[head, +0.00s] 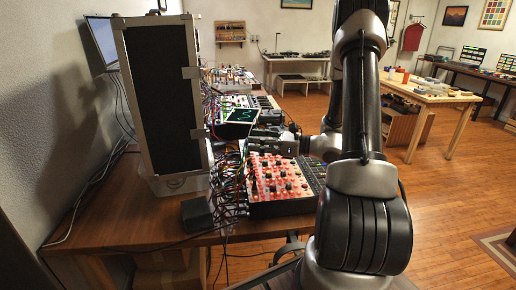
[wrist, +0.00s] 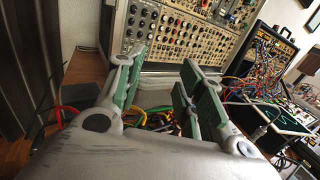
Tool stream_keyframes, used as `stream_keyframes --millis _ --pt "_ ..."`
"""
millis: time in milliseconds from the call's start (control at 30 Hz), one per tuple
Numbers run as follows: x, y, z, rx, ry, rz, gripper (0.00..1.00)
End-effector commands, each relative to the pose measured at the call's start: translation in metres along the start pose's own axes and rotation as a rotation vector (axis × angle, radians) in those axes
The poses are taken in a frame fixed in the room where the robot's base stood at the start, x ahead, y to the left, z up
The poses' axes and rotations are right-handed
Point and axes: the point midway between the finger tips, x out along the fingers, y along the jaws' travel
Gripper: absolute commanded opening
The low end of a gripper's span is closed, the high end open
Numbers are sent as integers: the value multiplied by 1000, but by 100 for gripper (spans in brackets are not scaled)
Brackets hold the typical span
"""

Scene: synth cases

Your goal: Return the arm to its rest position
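My arm (head: 362,110) stands in the right middle of the head view and bends down to the synth desk. My gripper (head: 255,147) reaches left over the desk, just behind the red-knobbed synth module (head: 278,180). In the wrist view my gripper (wrist: 160,88) shows its two green-padded fingers spread apart. Nothing is seen held between them. Patch cables (wrist: 160,120) show beyond and below the gap, and I cannot tell whether the fingers touch them.
A tall dark case (head: 160,95) stands at the desk's left, near the gripper. A modular synth panel (wrist: 180,35) fills the wrist view's back. A small screen (head: 240,115) and cables crowd the wooden desk (head: 120,220). Open floor (head: 455,200) lies right, before a wooden table (head: 430,92).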

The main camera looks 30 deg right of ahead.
Motion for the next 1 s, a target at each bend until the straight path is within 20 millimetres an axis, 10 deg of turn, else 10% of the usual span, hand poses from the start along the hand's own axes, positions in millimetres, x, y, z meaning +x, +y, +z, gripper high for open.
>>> stream_keyframes --millis 533,767,1000 --pt "-3 5 -12 -40 48 23 38" --pt "-38 74 -50 -129 241 276 38" --pt "-99 147 -40 -453 474 689 38"
